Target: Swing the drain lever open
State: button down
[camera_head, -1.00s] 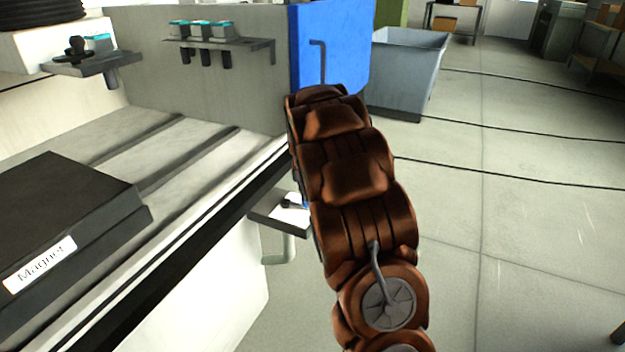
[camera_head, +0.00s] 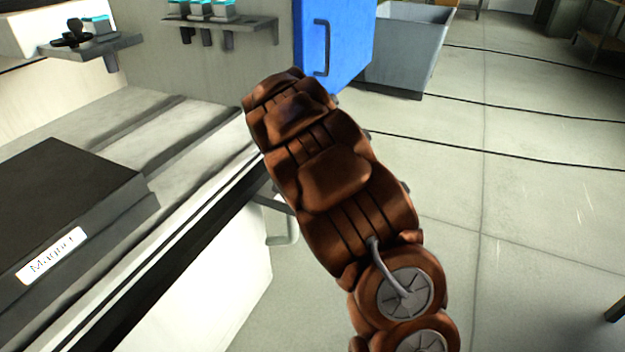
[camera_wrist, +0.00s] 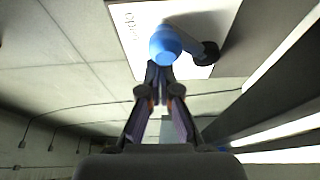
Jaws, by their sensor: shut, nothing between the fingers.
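The drain lever (camera_wrist: 187,45) shows in the wrist view on a white plate (camera_wrist: 140,25) with partly readable print. It has a rounded blue end (camera_wrist: 165,44) and a dark pivot end at its right. My gripper (camera_wrist: 153,70) is shut and empty, with its fingertips right at the blue end. I cannot tell whether they touch it. In the head view my arm hides the lever and gripper. Only the edge of a small bracket (camera_head: 268,199) and a grey pipe (camera_head: 288,236) below it show beside my arm.
A machine bed with a black block labelled Magnet (camera_head: 65,205) stands at the left. A blue door (camera_head: 345,40) with a dark handle and a grey bin (camera_head: 405,50) are beyond my arm. Cables cross the open floor at the right.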

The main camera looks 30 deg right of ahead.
dwell(0.8)
jog(key=shift+w+d, duration=0.2)
jog(key=shift+d, duration=0.25)
jog(key=d, duration=0.1)
jog(key=w+d+p, duration=0.1)
jog(key=d, duration=0.1)
jog(key=shift+w+r, duration=0.1)
jog(key=shift+r, duration=0.05)
jog(key=v, duration=0.9)
jog(key=shift+w+a+r, duration=0.2)
jog(key=shift+a+r, duration=0.15)
jog(key=shift+a, duration=0.05)
